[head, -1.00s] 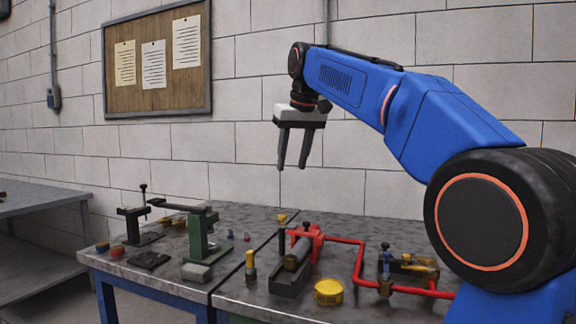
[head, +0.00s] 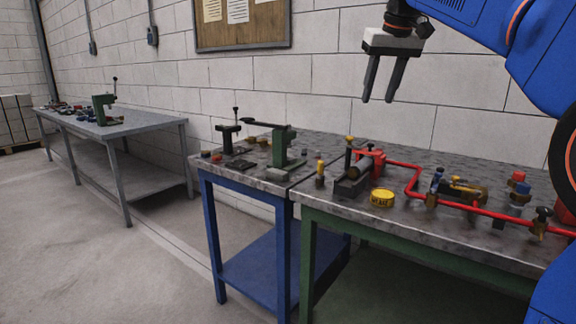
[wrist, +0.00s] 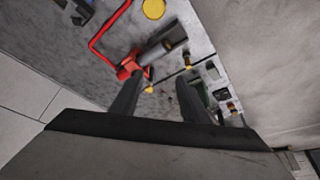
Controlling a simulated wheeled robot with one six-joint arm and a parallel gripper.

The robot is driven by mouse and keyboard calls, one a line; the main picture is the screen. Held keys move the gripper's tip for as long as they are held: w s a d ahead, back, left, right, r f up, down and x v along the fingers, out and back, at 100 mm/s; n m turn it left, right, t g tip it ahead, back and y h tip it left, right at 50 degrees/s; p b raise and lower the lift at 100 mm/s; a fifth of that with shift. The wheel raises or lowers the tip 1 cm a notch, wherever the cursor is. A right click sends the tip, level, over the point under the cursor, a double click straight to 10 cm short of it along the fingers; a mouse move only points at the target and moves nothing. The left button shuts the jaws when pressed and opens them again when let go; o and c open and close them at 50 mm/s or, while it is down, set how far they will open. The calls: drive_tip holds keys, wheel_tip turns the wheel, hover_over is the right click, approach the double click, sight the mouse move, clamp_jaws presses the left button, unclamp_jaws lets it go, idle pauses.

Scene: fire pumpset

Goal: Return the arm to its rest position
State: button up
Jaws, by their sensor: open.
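My gripper (head: 383,80) hangs in the air in the head view, fingers pointing down, high above the green-legged bench. Its two dark fingers are apart with nothing between them. In the wrist view my gripper (wrist: 155,100) shows its fingers spread over the bench top far below, touching nothing. My blue arm (head: 450,12) reaches in from the upper right, and its upper part is cut off by the frame edge.
Below are the red pipe (head: 412,178), a yellow tin (head: 382,198) and valves on the bench (head: 335,212). A green press (head: 283,148) stands on the blue-legged bench. A grey table (head: 150,120) stands farther left. Open floor (head: 130,265) lies in front.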

drive_tip(key=s+d+f, duration=0.3)
drive_tip(key=s+f, duration=1.4)
drive_tip(key=f, duration=0.3)
drive_tip(key=s+d+f+m, duration=0.1)
drive_tip(key=s+d+f, duration=0.2)
drive_tip(key=s+f, duration=1.5)
wheel_tip(320, 180, down, 3)
drive_tip(key=shift+r+m+h, duration=0.1)
drive_tip(key=shift+m+h, duration=0.2)
drive_tip(key=shift+s, duration=0.1)
drive_tip(key=shift+c, duration=0.5)
